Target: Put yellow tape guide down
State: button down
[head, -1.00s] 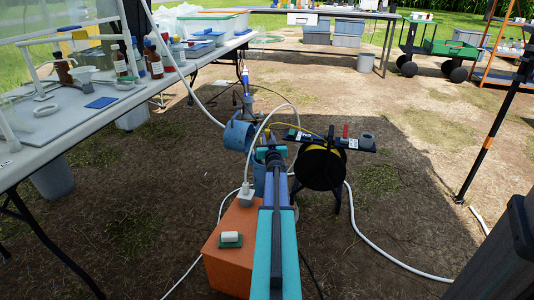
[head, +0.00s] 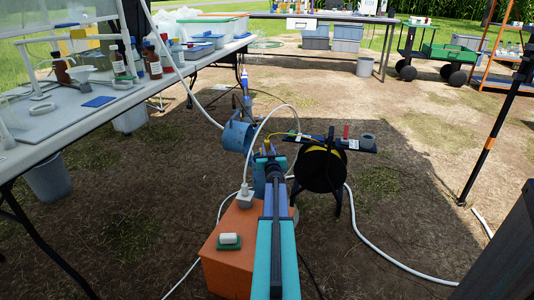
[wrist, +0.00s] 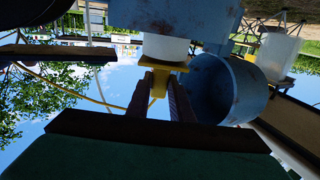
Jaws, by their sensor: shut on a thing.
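My gripper (wrist: 165,98) is shut on the yellow tape guide (wrist: 161,68), with the guide's narrow tongue between the fingers. The wrist view is upside down. In it the guide's flat plate lies against the end of a white well pipe (wrist: 165,48); I cannot tell whether it bears on the rim. The blue well casing (wrist: 190,17) surrounds the pipe, and its round lid (wrist: 215,88) hangs open beside the gripper. In the head view, the lid (head: 238,136) is left of my gripper, and my arm hides much of the casing.
A black reel (head: 318,168) with yellow tape stands just right of the casing, under a dark board (head: 350,145). An orange box (head: 229,262) with a green-and-white item on top stands in front. A white hose crosses the ground. A bottle-laden table (head: 90,115) is at left.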

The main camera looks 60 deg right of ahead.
jog(key=shift+f, duration=0.3)
jog(key=c, duration=1.6)
grip_release()
jog(key=shift+s+a+r, duration=0.1)
jog(key=shift+r, duration=0.1)
jog(key=shift+p+v, duration=0.45)
jog(key=shift+v, duration=0.8)
jog(key=shift+p+v, duration=1.25)
jog(key=shift+v, duration=3.45)
